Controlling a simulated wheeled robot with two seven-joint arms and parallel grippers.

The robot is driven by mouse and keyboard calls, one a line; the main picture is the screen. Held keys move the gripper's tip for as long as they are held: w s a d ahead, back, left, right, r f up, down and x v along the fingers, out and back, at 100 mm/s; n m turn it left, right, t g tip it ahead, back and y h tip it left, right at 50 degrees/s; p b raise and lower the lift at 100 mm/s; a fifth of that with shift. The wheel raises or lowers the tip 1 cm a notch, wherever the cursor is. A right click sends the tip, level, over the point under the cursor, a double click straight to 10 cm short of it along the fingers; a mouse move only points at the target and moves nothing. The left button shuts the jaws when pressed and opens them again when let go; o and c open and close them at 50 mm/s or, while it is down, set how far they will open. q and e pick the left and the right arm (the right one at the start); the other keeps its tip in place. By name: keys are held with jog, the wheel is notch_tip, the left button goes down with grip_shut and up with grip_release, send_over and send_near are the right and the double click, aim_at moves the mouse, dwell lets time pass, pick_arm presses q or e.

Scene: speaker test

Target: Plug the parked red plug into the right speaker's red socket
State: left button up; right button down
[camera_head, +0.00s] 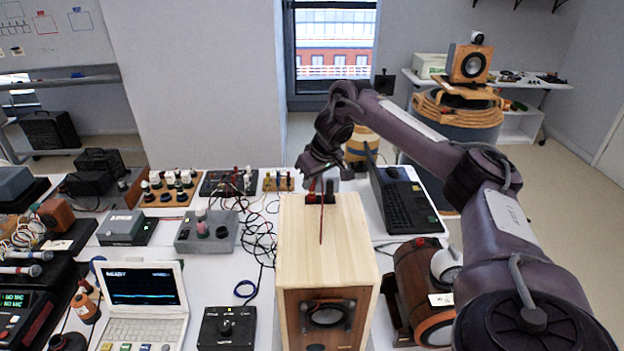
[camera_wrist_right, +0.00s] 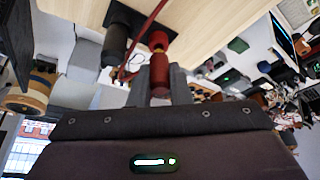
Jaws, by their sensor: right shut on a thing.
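The light wooden speaker (camera_head: 325,240) stands at the table's middle front, its driver facing me. My right gripper (camera_head: 323,183) is at its back edge. In the right wrist view the gripper (camera_wrist_right: 159,78) is shut on a red plug (camera_wrist_right: 158,88). The red plug lines up with the red socket (camera_wrist_right: 158,42) on the speaker's black terminal plate (camera_wrist_right: 125,17); I cannot tell how far it is in. A black plug or post (camera_wrist_right: 115,45) is beside it. A red cable (camera_head: 322,226) lies over the speaker's top. My left gripper is not in view.
A laptop-like device (camera_head: 145,295), a black knob box (camera_head: 227,327) and a grey box (camera_head: 206,232) stand left of the speaker. Black cables (camera_head: 262,235) tangle beside it. A dark brown barrel-shaped thing (camera_head: 416,275) and a black keyboard-like unit (camera_head: 408,207) stand to the right.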

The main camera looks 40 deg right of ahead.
jog(key=shift+f+b, duration=0.35)
jog(key=shift+f, duration=0.5)
jog(key=c, duration=1.3)
grip_release()
jog(key=shift+r, duration=0.15)
jog(key=shift+r+p, duration=1.35)
jog(key=shift+p, duration=0.15)
jog(key=shift+r, duration=2.35)
